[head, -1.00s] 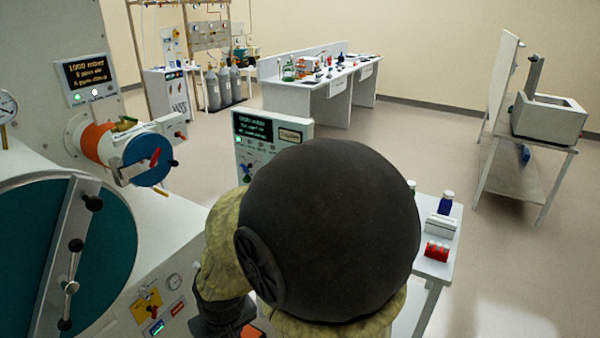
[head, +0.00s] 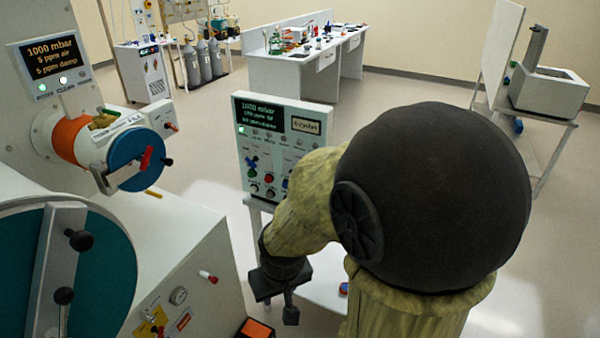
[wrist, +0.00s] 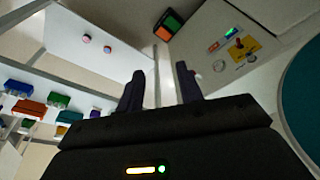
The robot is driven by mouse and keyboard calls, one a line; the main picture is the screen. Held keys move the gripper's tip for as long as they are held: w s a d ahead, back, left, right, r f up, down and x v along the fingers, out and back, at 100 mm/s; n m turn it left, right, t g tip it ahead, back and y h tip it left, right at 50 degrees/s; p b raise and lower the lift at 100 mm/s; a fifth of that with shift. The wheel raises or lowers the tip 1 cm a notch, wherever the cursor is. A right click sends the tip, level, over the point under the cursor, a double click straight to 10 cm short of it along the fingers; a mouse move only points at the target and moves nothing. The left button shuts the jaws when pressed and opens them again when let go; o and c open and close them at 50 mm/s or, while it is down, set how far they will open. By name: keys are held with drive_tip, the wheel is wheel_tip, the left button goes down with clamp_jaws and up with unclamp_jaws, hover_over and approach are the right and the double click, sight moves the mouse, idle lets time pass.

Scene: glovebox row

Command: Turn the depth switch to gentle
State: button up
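The depth switch cannot be singled out, as the small labels are not readable. A white control panel (head: 243,112) stands left of my arm in the head view, with a dark display, a "cycles" readout and several small knobs and switches. A red-topped switch (head: 268,178) shows on it, and my arm hides part of its right side. A yellow plate with a red-handled switch (head: 155,325) is on the near cabinet front. It also shows in the wrist view (wrist: 243,47). My gripper (wrist: 160,88) is open and empty, apart from both panels.
The near glovebox cabinet (head: 195,270) with its teal round window fills the left. A blue-ended airlock drum (head: 135,160) sits above it. A white table (wrist: 95,45) with two small round items lies left in the wrist view.

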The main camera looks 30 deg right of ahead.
drive_tip(key=shift+s+a, duration=0.1)
drive_tip(key=shift+s, duration=0.05)
drive_tip(key=o, duration=0.6)
drive_tip(key=shift+w, duration=0.4)
drive_tip(key=shift+o, duration=0.2)
drive_tip(key=w+a+f+m+t, duration=0.1)
drive_tip(key=w+m+t, duration=0.3)
drive_tip(key=w, duration=0.9)
drive_tip(key=w+d+m+t+h+b, duration=0.2)
drive_tip(key=w+d+m+t+h, duration=0.2)
drive_tip(key=w+d+m+h, duration=0.4)
drive_tip(key=w+m+h, duration=0.5)
drive_tip(key=h, duration=0.1)
drive_tip(key=shift+d+f+b, duration=0.35)
drive_tip(key=shift+d, duration=0.05)
